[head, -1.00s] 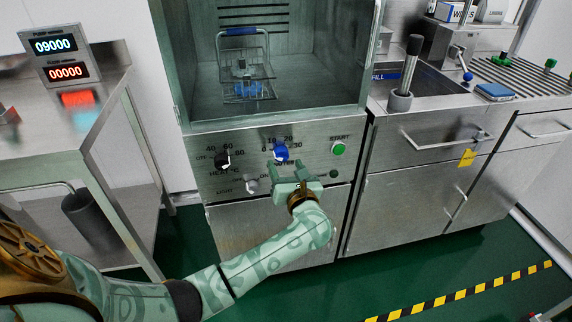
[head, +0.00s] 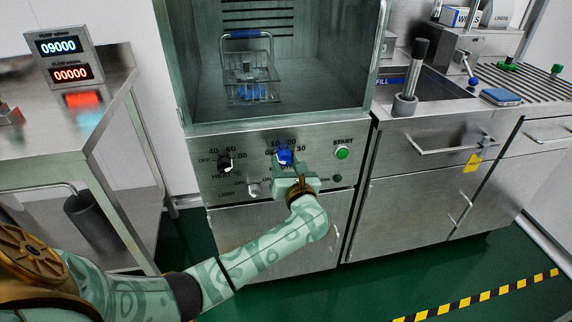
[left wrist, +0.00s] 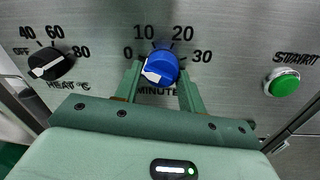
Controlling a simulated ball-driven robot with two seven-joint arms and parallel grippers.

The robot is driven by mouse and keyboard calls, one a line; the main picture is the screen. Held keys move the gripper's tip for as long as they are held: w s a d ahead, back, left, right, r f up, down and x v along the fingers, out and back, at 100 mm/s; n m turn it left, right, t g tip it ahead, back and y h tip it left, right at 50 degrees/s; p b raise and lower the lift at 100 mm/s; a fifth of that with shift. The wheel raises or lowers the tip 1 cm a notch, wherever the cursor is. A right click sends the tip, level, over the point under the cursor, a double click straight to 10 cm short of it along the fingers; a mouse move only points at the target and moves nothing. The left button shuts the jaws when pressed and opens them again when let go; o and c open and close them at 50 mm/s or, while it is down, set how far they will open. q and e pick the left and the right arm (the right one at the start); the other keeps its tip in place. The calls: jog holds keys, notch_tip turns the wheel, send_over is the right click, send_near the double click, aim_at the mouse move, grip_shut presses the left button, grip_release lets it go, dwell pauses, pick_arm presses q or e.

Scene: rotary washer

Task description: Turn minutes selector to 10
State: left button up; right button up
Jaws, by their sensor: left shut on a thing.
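The minutes selector is a blue knob (head: 285,157) on the steel front panel, with 0, 10, 20 and 30 printed around it. In the left wrist view the knob (left wrist: 161,66) sits between my two fingers, one on each side. A white mark shows on its lower-left face; I cannot tell exactly which number it points at. My left gripper (head: 284,168) is shut on the knob, and its fingers hide part of the MINUTES label. My right gripper is not in view.
The black heat knob (head: 225,162) is to the left and the green START button (head: 342,152) to the right. A light switch (head: 254,190) is below left. Above is the open washer chamber with a wire basket (head: 250,80). A steel table (head: 125,85) stands at left.

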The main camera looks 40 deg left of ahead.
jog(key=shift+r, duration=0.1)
pick_arm(q)
jog(key=m+p, duration=0.2)
jog(key=m, duration=0.2)
jog(key=shift+r, duration=0.15)
jog(key=shift+s+m+p, duration=0.1)
jog(key=shift+m+p, duration=0.6)
jog(key=shift+m, duration=0.8)
jog(key=shift+m+t+p, duration=0.4)
jog(key=shift+m+p, duration=0.05)
jog(key=shift+m, duration=0.35)
jog(key=shift+f, duration=0.2)
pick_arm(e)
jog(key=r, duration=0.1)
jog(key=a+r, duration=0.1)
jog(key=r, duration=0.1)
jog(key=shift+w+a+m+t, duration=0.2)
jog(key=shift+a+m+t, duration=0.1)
pick_arm(q)
jog(key=shift+f+m, duration=0.1)
jog(key=shift+m, duration=0.2)
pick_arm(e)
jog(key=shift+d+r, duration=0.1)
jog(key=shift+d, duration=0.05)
